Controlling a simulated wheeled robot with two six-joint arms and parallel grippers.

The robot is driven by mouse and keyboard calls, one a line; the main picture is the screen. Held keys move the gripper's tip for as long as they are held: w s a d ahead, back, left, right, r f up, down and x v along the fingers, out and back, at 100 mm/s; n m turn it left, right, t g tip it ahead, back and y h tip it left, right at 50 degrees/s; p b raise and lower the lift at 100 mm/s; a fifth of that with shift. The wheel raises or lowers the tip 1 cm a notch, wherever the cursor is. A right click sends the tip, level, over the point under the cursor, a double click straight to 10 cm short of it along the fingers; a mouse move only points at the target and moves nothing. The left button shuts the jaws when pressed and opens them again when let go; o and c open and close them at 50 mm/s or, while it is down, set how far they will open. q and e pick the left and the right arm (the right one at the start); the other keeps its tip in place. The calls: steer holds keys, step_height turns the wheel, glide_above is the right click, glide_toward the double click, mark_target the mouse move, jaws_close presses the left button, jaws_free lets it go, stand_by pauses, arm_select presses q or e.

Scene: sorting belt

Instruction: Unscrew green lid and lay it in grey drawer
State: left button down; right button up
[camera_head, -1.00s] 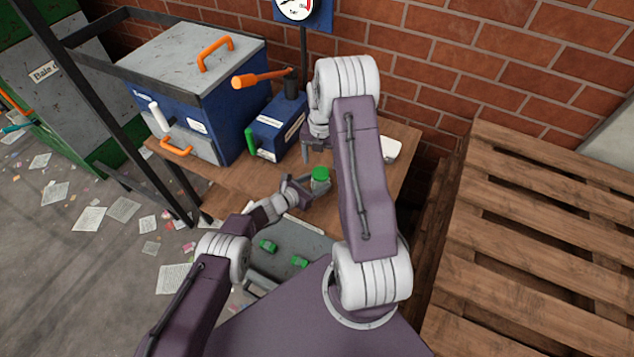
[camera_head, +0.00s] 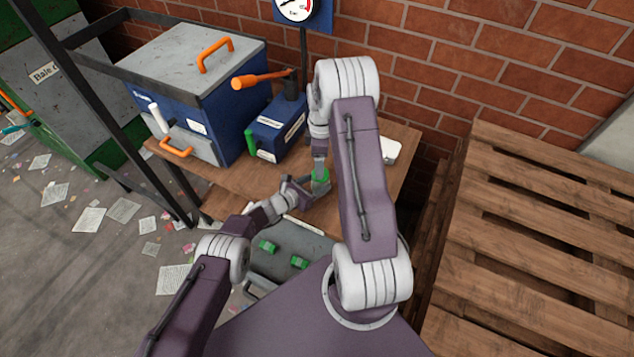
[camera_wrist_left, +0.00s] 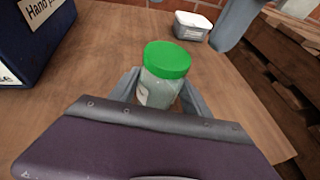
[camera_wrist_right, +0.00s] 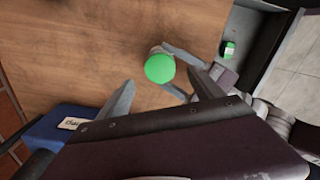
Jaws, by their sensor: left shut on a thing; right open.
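A clear jar (camera_wrist_left: 158,90) with a green lid (camera_wrist_left: 167,58) stands upright on the wooden bench; the lid is on it. My left gripper (camera_head: 306,190) is shut on the jar body, a finger on each side in the left wrist view. My right gripper (camera_wrist_right: 160,76) is open above the lid, its fingers on either side of it in the right wrist view; contact cannot be told. In the head view the right wrist partly covers the lid. A grey drawer front (camera_head: 203,150) with an orange handle is low on the blue box and looks shut.
A blue hand pump (camera_head: 272,133) with an orange lever stands behind the jar. A white container (camera_head: 393,149) sits at the bench's right. A wooden pallet (camera_head: 540,215) is at right.

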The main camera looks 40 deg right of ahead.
steer(key=n, duration=0.2)
steer(key=shift+s+a+r+n, duration=0.2)
steer(key=shift+s+n, duration=0.1)
steer(key=shift+s, duration=0.1)
step_height(320, 180, up, 7)
steer(key=n, duration=0.4)
steer(key=f, duration=1.2)
steer(key=shift+w+d+f, duration=0.2)
steer(key=shift+w, duration=0.2)
steer(key=shift+n, duration=0.3)
jaws_close()
